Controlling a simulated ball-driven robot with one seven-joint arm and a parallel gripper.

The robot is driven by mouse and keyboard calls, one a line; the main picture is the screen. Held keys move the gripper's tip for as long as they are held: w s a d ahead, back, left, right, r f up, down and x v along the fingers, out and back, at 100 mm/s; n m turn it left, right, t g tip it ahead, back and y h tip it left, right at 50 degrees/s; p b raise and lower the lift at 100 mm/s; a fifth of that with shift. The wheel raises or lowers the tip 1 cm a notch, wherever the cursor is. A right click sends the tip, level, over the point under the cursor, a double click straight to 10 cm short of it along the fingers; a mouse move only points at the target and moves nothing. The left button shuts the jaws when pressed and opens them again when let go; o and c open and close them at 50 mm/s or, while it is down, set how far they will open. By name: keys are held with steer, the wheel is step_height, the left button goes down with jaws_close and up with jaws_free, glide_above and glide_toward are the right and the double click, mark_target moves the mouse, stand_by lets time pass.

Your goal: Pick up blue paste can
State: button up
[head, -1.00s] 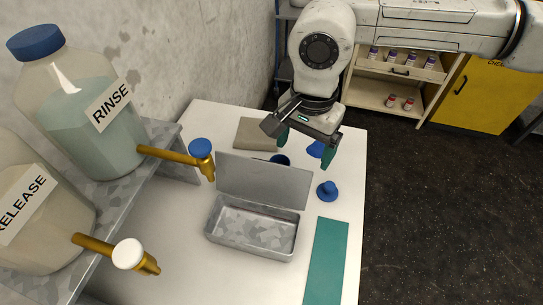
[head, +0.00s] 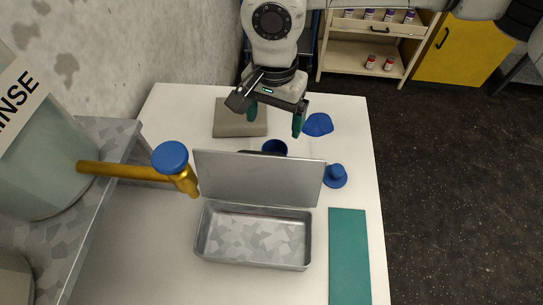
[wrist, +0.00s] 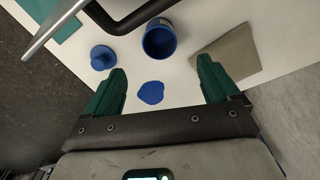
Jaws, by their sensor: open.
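The blue paste can (head: 274,147) stands open on the white table, partly hidden behind the raised lid of the metal box. In the wrist view the can (wrist: 160,40) is upright, with a dark inside and a label on its side. My gripper (head: 275,118) is open and empty, above the far part of the table. In the wrist view, its green fingers (wrist: 160,78) are spread wide apart, and the can lies ahead of the gap between them, not touched.
A metal box (head: 203,245) with a raised lid (head: 258,178) stands nearest the can. A blue knobbed piece (head: 335,177), a blue patch (head: 318,125), a grey-brown pad (head: 228,119) and a green strip (head: 349,255) lie around. A brass tap (head: 120,171) juts in from the left.

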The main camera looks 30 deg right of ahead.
glide_toward(275, 144)
steer(key=s+a+f, duration=0.1)
steer(key=s+a, duration=0.1)
steer(key=shift+s+d+f+p, duration=0.15)
steer(key=shift+f+p, duration=0.55)
steer(key=shift+f, duration=0.7)
steer(key=shift+w+d+f+p, duration=0.1)
steer(key=shift+f+p, duration=0.55)
steer(key=shift+f, duration=0.7)
steer(key=c, duration=1.6)
steer(key=shift+o, duration=0.2)
steer(key=shift+r, duration=0.2)
